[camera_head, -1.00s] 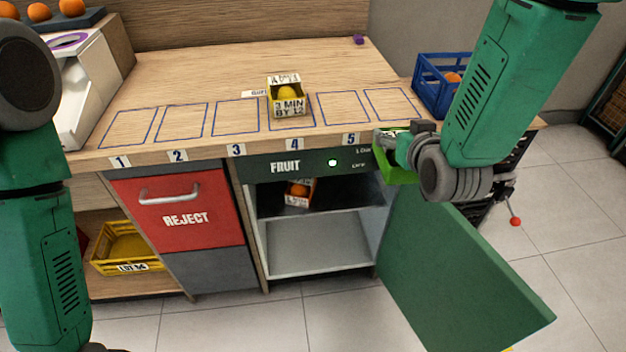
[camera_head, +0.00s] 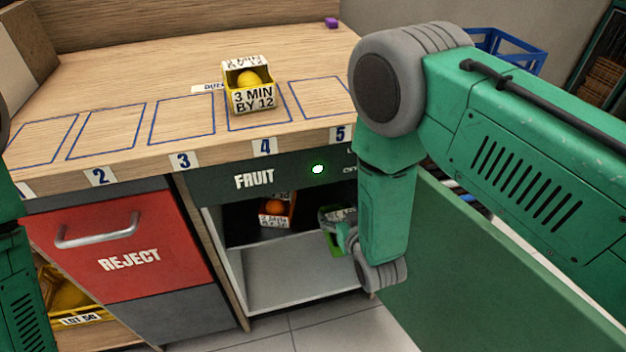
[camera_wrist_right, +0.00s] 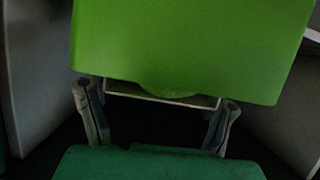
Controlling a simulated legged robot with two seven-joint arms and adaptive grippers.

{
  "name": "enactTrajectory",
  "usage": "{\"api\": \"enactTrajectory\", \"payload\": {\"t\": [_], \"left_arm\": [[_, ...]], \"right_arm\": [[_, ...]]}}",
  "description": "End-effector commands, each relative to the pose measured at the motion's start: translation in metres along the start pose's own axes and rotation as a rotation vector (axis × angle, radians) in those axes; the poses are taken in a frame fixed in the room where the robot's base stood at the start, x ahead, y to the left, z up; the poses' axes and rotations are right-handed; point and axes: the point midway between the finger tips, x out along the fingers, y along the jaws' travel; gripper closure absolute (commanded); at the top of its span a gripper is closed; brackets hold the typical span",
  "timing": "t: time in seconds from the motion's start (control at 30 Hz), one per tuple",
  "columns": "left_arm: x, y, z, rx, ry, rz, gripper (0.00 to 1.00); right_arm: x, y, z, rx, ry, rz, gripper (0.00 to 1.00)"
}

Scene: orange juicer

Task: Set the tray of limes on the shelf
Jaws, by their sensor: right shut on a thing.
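The green lime tray (camera_head: 338,240) is in my right gripper (camera_head: 340,228), at the opening of the fruit cabinet on its right side. In the right wrist view the tray's green wall (camera_wrist_right: 190,45) fills the top, with the gripper's fingers (camera_wrist_right: 157,118) at either side below it. A sliver of lime (camera_wrist_right: 170,90) seems to show under the wall. The cabinet's upper shelf (camera_head: 255,234) holds a tray with an orange (camera_head: 275,207), left of the green tray. My right forearm hides part of the opening. My left gripper is out of view.
The green cabinet door (camera_head: 470,265) stands open at the right. A yellow tray with a lemon (camera_head: 250,78) stands on the counter at spot 4. The red reject drawer (camera_head: 120,245) is shut. The cabinet's lower level (camera_head: 285,275) looks empty.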

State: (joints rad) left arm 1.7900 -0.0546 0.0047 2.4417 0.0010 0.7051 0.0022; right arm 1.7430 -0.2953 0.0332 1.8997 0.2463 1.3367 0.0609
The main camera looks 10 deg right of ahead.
Motion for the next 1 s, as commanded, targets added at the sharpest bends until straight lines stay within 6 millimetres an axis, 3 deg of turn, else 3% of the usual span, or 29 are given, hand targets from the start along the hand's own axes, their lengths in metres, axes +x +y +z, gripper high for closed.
{"api": "enactTrajectory", "payload": {"t": [0.1, 0.3, 0.57, 0.77, 0.87, 1.0], "left_arm": [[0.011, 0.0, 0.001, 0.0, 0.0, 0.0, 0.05], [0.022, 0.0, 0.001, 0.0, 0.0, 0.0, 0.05], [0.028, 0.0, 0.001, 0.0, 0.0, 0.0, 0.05], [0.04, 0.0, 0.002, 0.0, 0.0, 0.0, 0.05], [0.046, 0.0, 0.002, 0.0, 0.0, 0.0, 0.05], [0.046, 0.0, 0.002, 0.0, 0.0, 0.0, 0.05]], "right_arm": [[0.033, 0.0, -0.012, 0.001, 0.006, 0.001, 0.69], [0.074, 0.0, -0.029, 0.001, 0.003, 0.0, 0.69], [0.097, 0.0, -0.04, 0.0, 0.001, 0.0, 0.69], [0.129, 0.0, -0.052, -0.001, 0.003, 0.0, 0.69], [0.132, 0.0, -0.038, -0.001, -0.003, 0.0, 0.69], [0.132, 0.0, -0.037, 0.0, -0.002, 0.0, 0.69]]}}
